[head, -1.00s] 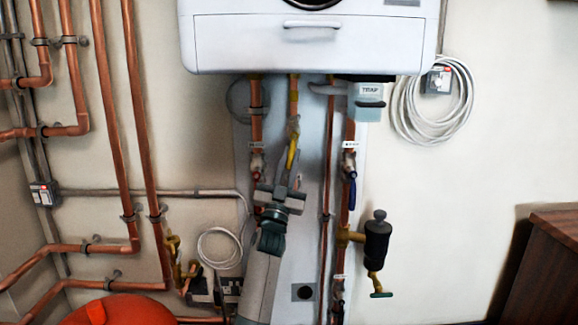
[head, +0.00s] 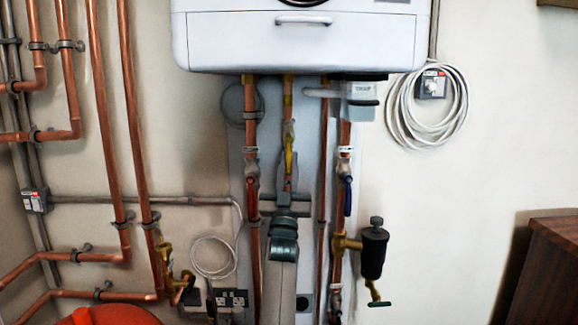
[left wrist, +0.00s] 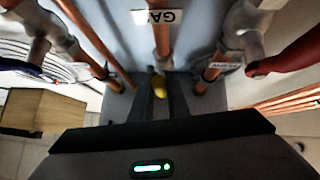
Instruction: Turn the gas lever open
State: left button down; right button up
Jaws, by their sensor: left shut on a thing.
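The yellow gas lever (head: 289,158) is on the middle copper pipe below the white boiler. It points down, close to in line with its pipe. My left gripper (head: 287,184) reaches up from below to the lever's lower end. In the left wrist view the lever's yellow end (left wrist: 159,85) sits between the two fingers, and my left gripper (left wrist: 160,98) is shut on it. The upside-down GAS label (left wrist: 159,16) shows on the pipe there. The fingertips are small in the head view. My right gripper is in neither view.
A red-handled valve (head: 253,180) stands close left of my gripper and a blue-handled valve (head: 347,195) to the right. A black fitting (head: 373,252) is lower right. The boiler (head: 300,42) hangs above. A wooden cabinet (head: 545,270) is at the far right.

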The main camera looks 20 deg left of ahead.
pick_arm(q)
jog(key=shift+d+f, duration=0.1)
jog(key=shift+f, duration=0.05)
jog(key=c, duration=1.7)
grip_release()
jog(key=shift+v, duration=8.65)
